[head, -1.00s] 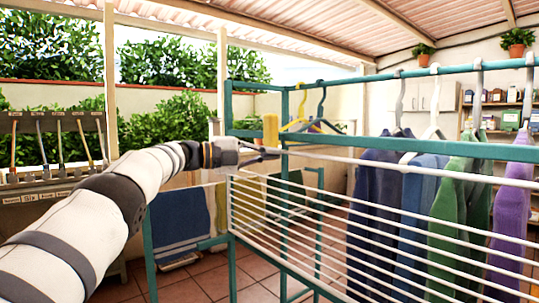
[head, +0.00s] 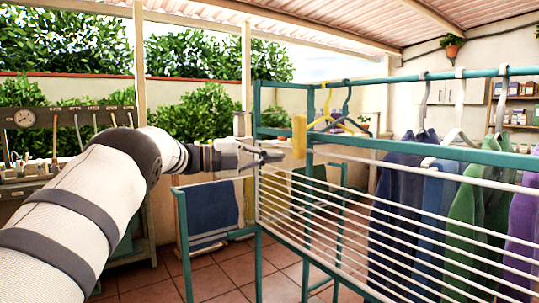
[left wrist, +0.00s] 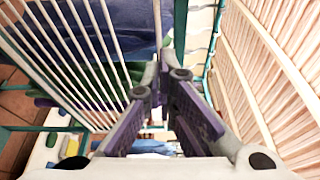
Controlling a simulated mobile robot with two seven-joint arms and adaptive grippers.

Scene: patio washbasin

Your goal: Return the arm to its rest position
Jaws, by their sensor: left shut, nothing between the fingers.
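My left arm (head: 85,205) comes in from the left of the head view, bent at the elbow. My left gripper (head: 275,157) is at the near left end of the green drying rack (head: 410,151), close to its upper frame; I cannot tell whether it touches. In the left wrist view the left gripper's dark fingers (left wrist: 158,75) are together with nothing between them. My right gripper is not in view.
White rack bars (head: 350,205) run right of the gripper. Shirts on hangers (head: 470,195) hang at the right, and a yellow hanger (head: 335,122) hangs at the rack's far end. A blue towel (head: 212,207) hangs behind. A tool shelf (head: 70,118) stands at the left.

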